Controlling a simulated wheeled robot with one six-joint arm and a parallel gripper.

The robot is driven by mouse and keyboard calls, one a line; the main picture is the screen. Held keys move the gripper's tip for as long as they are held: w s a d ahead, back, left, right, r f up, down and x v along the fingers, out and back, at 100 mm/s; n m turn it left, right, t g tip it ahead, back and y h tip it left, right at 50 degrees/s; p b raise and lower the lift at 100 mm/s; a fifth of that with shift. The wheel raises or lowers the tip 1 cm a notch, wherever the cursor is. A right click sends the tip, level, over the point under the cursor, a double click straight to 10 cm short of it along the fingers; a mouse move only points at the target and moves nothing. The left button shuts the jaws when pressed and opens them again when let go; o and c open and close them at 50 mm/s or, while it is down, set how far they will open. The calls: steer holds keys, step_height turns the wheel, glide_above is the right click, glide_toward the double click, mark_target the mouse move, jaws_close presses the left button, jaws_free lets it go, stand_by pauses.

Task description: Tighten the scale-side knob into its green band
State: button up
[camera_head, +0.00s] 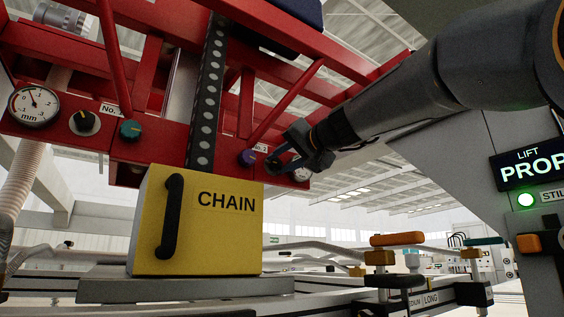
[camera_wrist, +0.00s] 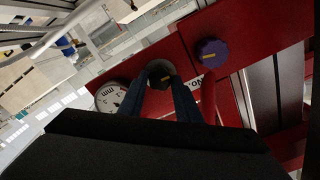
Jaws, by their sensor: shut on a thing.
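In the wrist view, my gripper (camera_wrist: 163,84) is shut on a dark round knob (camera_wrist: 160,68) with a yellow mark, on the red beam. A white round dial (camera_wrist: 110,97) sits just left of this knob. A purple knob (camera_wrist: 212,52) is to the right, apart from the fingers. In the head view, my gripper (camera_head: 277,162) is at the right end of the red beam, between the purple knob (camera_head: 247,157) and a partly hidden dial (camera_head: 301,174). The held knob is hidden there. I cannot make out the green band or the dial's reading.
A second dial (camera_head: 35,103), a black knob (camera_head: 84,122) and a teal knob (camera_head: 130,129) are on the beam's left part. A yellow CHAIN box (camera_head: 210,235) stands below the beam. Red diagonal braces (camera_head: 287,100) rise close to my arm. Orange-handled clamps (camera_head: 397,240) are lower right.

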steer(key=shift+m, duration=1.1)
steer(key=o, duration=1.1)
steer(key=shift+c, duration=0.2)
steer(key=b+v, duration=0.2)
steer(key=v, duration=0.5)
steer(key=shift+s+d, duration=0.25)
